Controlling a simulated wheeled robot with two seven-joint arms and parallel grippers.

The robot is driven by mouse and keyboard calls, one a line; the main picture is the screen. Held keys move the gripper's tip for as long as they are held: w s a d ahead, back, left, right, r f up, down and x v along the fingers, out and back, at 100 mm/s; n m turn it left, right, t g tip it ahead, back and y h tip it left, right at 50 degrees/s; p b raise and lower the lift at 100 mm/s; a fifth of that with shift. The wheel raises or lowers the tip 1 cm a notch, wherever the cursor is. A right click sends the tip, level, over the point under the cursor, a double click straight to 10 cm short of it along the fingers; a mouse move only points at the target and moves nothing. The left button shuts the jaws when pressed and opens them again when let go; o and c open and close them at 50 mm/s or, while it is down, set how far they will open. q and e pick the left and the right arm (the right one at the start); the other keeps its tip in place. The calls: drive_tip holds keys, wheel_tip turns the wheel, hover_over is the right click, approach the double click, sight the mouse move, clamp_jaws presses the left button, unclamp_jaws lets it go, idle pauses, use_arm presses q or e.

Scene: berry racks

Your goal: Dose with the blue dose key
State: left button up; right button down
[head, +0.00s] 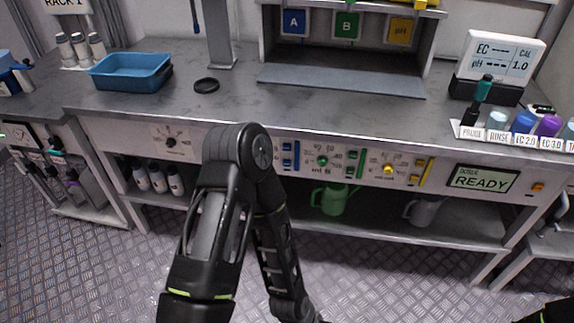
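The dosing panel (340,163) runs along the bench front. Its left section has small blue parts (287,155) beside a blue strip (297,158); which of these is the blue dose key I cannot tell. A green section with a green knob (322,161) and a yellow section with a yellow knob (388,169) follow to the right. The doser display (480,179) reads READY. One of my arms bends up in front of the panel, covering part of its left side, and its forearm runs down out of the frame. Neither gripper shows.
A blue tray (131,84) and a black ring (206,85) lie on the bench. Blue A (295,23), green B (345,26) and yellow pH (399,31) signs are above. An EC/pH meter (500,57) and cups (523,122) stand right. Green watering can (333,199) is below.

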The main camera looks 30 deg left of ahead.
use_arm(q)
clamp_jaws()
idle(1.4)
